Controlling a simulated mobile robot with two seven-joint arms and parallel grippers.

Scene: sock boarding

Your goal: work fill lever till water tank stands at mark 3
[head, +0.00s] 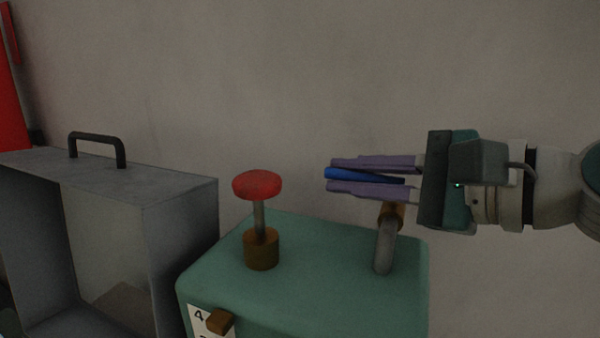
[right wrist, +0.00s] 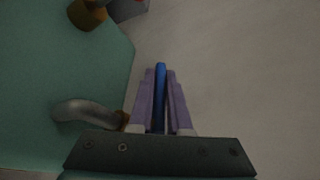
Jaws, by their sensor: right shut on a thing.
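My right gripper (head: 328,180) is shut on a blue bar (head: 345,175), which looks like the fill lever's handle. The bar lies between its purple fingers, also in the right wrist view (right wrist: 160,100). A grey bent post (head: 384,250) with a brown joint (head: 391,215) rises from the green tank (head: 320,265) below the gripper. The bar's link to the joint is hidden. On the tank's front is a white scale (head: 197,323) with a 4; a lower mark is cut off. A brown pointer (head: 220,321) sits slightly below the 4. My left gripper is out of view.
A red knob (head: 257,184) on a stem in a brown collar (head: 262,250) stands on the tank, left of my right gripper. A grey open-fronted case (head: 180,215) with a black handle (head: 97,138) stands at the left. A plain wall is behind.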

